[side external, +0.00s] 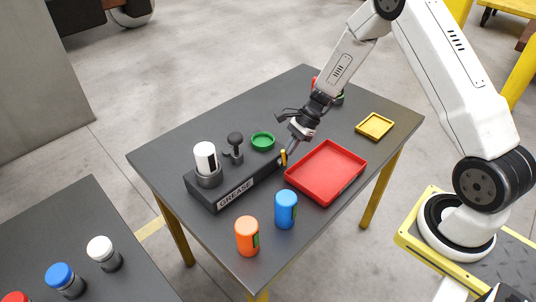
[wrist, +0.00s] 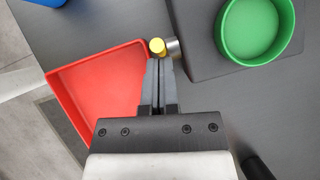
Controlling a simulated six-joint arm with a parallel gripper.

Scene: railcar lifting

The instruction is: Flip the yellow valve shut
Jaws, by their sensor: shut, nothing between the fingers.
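The yellow valve (side external: 284,157) is a small upright yellow handle at the right end of the black grease station (side external: 219,200). In the wrist view the valve (wrist: 157,46) shows as a yellow round end beside a grey metal fitting (wrist: 174,48). My gripper (side external: 289,151) is right at the valve, pointing down. In the wrist view my gripper (wrist: 158,62) has its two dark fingers together, with the tips just at the yellow end. Whether they touch it I cannot tell. Nothing is between the fingers.
A red tray (side external: 326,172) lies close beside the valve. A white canister (side external: 205,158) stands in the station. Blue (side external: 286,208) and orange (side external: 247,236) canisters stand in front. A yellow tray (side external: 374,126) sits farther right.

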